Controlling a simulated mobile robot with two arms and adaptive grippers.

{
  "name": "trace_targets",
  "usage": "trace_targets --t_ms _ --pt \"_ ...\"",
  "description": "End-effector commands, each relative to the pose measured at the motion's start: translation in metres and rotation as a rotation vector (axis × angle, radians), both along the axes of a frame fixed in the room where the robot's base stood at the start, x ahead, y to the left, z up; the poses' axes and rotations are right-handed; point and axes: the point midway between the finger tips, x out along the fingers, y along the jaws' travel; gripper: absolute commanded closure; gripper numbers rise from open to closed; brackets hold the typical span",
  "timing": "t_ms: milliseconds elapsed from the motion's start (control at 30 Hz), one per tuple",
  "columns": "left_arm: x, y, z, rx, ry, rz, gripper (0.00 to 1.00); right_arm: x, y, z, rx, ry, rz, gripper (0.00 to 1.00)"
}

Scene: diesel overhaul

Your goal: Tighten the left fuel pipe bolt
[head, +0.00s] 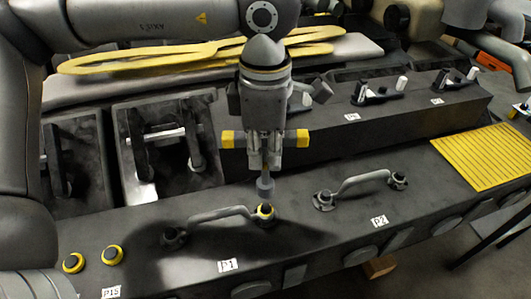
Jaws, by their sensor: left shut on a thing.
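My left gripper (265,163) points down and is shut on a T-handled tool (228,138) with yellow and black handle ends. The tool's grey socket end (265,187) is upright, right over a yellow-ringed bolt (265,211). Whether it touches the bolt I cannot tell. That bolt is at the right end of the curved fuel pipe (218,214) by the P1 label. The pipe's left end has a dark bolt (174,237). A second fuel pipe (362,181) with dark end fittings lies by the P2 label. My right gripper is not in view.
Two yellow-ringed parts (113,254) sit at the front left by the P15 label. Open bays (165,145) stand behind on the left. A yellow slatted mat (487,156) lies at the right. Yellow tools (150,62) lie at the back.

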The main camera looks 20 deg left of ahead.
Motion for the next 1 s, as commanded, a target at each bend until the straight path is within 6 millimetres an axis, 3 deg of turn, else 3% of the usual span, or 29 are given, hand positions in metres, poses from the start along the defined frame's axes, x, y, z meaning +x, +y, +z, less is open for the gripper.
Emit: trace_targets --t_ms 33,100,633,800,1000 --pt "0.001 -0.001 -0.008 -0.004 -0.002 0.057 1.0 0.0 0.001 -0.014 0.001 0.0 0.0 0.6" --pt "0.001 -0.001 -0.009 -0.002 -0.003 0.14 1.0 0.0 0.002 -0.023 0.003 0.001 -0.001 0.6" --pt "0.0 -0.001 -0.016 -0.002 -0.003 0.767 1.0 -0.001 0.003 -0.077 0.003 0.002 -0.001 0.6" --pt "0.0 -0.001 -0.036 -0.002 -0.001 0.774 1.0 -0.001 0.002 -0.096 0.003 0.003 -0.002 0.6" --pt "0.0 -0.001 -0.043 -0.001 -0.002 0.772 1.0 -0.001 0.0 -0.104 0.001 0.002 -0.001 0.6"
